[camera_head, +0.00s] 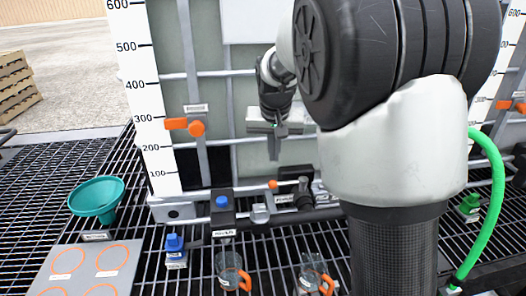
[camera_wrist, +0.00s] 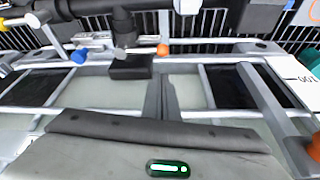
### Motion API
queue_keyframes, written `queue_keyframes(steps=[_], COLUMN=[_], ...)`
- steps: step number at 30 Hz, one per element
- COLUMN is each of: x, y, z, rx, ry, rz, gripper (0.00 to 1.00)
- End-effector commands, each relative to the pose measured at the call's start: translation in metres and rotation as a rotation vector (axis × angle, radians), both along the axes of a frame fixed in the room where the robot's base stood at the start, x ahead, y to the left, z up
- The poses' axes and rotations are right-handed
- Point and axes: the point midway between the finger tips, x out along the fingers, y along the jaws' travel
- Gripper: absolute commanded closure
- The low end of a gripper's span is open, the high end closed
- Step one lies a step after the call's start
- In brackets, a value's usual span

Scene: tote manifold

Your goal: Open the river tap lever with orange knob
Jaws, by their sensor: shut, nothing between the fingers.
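A small orange knob (camera_head: 272,184) sits at the end of a short rod that runs right to the dark tap fittings (camera_head: 304,190) at the foot of the tote. The knob also shows in the wrist view (camera_wrist: 163,50), with the tap's black block (camera_wrist: 130,67) beside it. My gripper (camera_head: 274,156) points down in front of the tote, above the knob and apart from it. Its fingers are shut together and empty; they also show in the wrist view (camera_wrist: 163,82). My arm hides the area to the right. The tap labels are too small to read surely.
A tap with a blue knob (camera_head: 222,202) stands left of the orange knob. An orange level marker (camera_head: 190,126) sticks out from the caged tote. Glass jugs (camera_head: 230,272), a teal funnel (camera_head: 97,199) and a grey mat (camera_head: 88,266) are in front. A green hose (camera_head: 492,210) hangs right.

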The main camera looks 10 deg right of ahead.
Motion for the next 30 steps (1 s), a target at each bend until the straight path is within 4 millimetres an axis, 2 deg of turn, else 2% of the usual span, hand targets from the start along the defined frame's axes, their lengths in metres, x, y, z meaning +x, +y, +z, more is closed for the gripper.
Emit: queue_keyframes(steps=[15, 21, 30], x=[0.027, 0.032, 0.032], y=[-0.006, -0.007, -0.006], z=[-0.079, -0.091, -0.092], rx=[0.000, 0.000, 0.000], ry=[0.003, 0.002, 0.001], rz=[0.000, 0.002, 0.002], gripper=[1.00, 1.00, 1.00])
